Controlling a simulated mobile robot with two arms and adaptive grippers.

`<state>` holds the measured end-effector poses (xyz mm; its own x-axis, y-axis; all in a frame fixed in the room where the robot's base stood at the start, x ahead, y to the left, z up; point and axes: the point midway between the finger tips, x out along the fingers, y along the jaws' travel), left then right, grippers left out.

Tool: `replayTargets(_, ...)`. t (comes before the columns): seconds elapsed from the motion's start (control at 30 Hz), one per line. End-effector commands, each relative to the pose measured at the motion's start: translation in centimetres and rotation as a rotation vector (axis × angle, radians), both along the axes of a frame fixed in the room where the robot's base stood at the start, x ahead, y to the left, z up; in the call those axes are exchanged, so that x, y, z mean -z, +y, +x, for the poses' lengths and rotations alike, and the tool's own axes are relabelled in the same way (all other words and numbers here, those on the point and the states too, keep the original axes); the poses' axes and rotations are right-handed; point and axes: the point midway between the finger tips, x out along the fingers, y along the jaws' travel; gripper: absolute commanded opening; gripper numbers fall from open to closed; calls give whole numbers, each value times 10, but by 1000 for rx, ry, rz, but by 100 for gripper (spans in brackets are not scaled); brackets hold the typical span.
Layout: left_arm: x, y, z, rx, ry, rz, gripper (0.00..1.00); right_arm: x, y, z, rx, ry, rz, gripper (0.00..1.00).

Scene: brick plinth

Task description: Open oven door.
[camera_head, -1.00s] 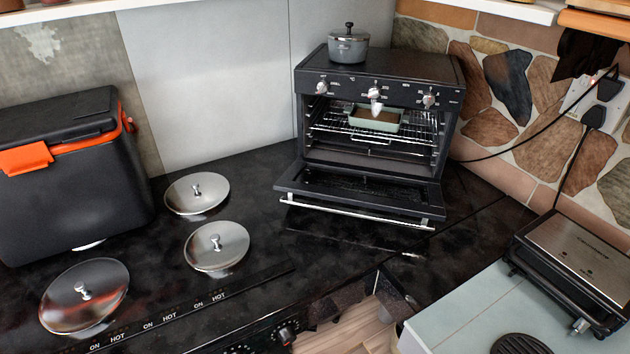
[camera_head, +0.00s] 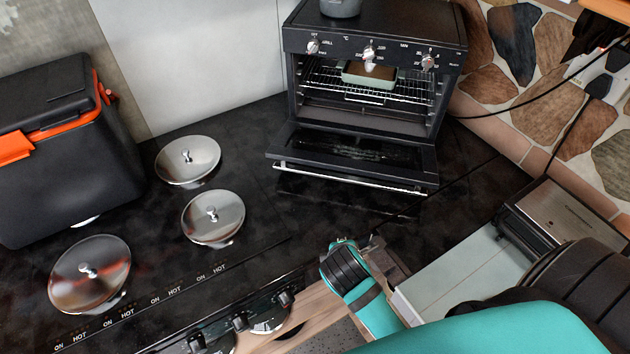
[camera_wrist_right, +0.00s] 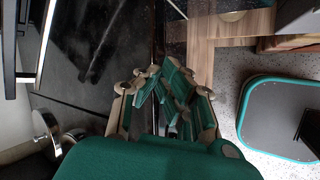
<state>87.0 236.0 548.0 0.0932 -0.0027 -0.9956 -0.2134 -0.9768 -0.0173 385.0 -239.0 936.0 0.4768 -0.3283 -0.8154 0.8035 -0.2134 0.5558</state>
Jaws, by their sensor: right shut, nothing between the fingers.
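The black toaster oven (camera_head: 462,60) stands on the dark counter at the back. Its door (camera_head: 352,150) hangs open, folded down toward the front, with the inside racks visible. The silver door handle (camera_head: 350,180) runs along the door's front edge. My right gripper (camera_wrist_right: 168,80) is shut and empty in the right wrist view, with its teal fingers together. In the head view my right arm reaches in from the lower right, and its hand is in front of and below the door, apart from the handle. My left gripper is not in view.
A green dish (camera_head: 370,82) sits on the oven rack. Several round metal hob lids (camera_head: 213,216) lie left of centre. A black and orange cooler (camera_head: 65,170) stands at the left. A contact grill (camera_head: 560,212) is at the right. Dark counter before the door is clear.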

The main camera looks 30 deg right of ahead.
Motion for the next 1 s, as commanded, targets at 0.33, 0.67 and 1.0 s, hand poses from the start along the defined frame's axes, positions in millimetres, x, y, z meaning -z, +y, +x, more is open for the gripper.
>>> replayTargets(0.33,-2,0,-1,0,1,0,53,-25,-4,53,-395,101,-449,0)
replayTargets(0.67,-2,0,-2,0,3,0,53,-48,4,106,-766,285,-930,0)
replayTargets(1.0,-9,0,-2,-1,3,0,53,-30,-19,135,-789,302,-961,0)
